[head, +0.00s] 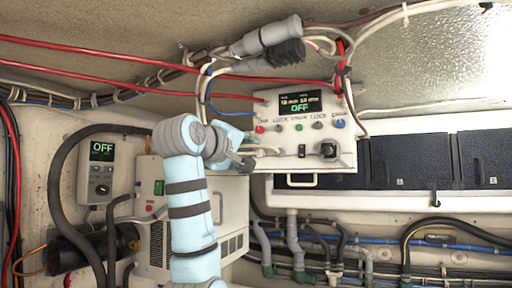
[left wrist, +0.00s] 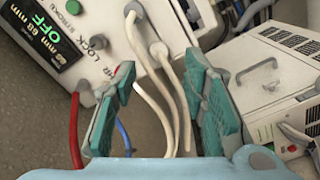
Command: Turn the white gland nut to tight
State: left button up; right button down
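The white control box (head: 302,125) has a green "OFF" display and several coloured buttons; it also shows tilted in the left wrist view (left wrist: 100,25). White cables (left wrist: 147,85) run out of fittings on the box there. My left gripper (head: 240,154) is at the box's lower left corner. In the left wrist view its green-padded fingers (left wrist: 164,98) are apart, with white cables passing between them, not gripped. My right gripper is not in view.
A cream vented unit (head: 230,222) stands below my left gripper; it also shows in the left wrist view (left wrist: 270,85). A grey controller reading "OFF" (head: 98,170) is on the left wall. Dark panels (head: 410,162) fill the right. Cables and hoses cross above and below.

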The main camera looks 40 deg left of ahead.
aim_at(259, 153)
pick_arm(q)
jog(key=p+x, duration=0.1)
jog(key=x, duration=0.4)
jog(key=shift+r+p, duration=0.15)
jog(key=shift+p, duration=0.25)
jog(key=shift+w+a, duration=0.1)
jog(key=shift+w, duration=0.15)
grip_shut()
